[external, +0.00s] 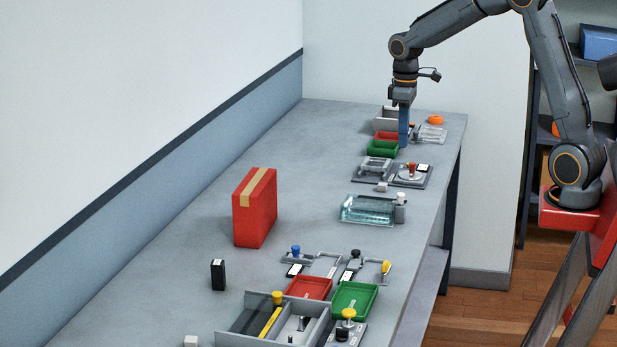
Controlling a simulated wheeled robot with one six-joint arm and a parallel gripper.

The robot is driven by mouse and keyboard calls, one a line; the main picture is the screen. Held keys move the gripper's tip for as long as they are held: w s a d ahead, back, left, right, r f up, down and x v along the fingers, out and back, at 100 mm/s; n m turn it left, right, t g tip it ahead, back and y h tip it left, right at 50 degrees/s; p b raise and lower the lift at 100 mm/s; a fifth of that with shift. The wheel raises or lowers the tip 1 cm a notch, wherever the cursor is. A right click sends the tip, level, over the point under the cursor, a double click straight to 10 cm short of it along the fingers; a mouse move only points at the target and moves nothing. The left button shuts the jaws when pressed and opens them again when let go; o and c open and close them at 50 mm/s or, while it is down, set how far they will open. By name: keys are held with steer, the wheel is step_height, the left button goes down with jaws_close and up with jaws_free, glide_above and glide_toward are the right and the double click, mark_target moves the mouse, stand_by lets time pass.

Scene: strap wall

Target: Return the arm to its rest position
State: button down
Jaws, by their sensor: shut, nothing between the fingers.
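My gripper (403,108) points straight down over the far end of the long grey table (320,160). A narrow blue upright piece shows directly below the gripper body, beside the far red tray (386,136) and green tray (383,148); I cannot tell whether it is my fingers or a thing behind them. The jaws are shut and hold nothing. My arm reaches left from its base at the right, with its elbow raised high. The fingertips are too small to make out clearly.
A tall red box (255,208) and a black block (218,275) stand on the left. A clear glass tray (368,210) lies mid-table. Near trays, red (309,288) and green (354,299), sit among latches and a grey divided box (235,340). Shelves stand behind my arm.

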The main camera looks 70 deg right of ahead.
steer(key=s+a+f, duration=0.3)
steer(key=s+a, duration=0.1)
steer(key=a, duration=0.4)
steer(key=s+a+f+t+b, duration=0.1)
steer(key=s+a+f, duration=0.3)
steer(key=a, duration=0.3)
steer(key=s+a+f, duration=0.4)
steer(key=s+a, duration=0.1)
steer(key=a, duration=0.3)
steer(key=shift+s+a+f, duration=0.2)
steer(key=shift+s+a, duration=0.15)
steer(key=shift+s, duration=0.05)
steer(key=shift+w, duration=0.1)
stand_by(0.7)
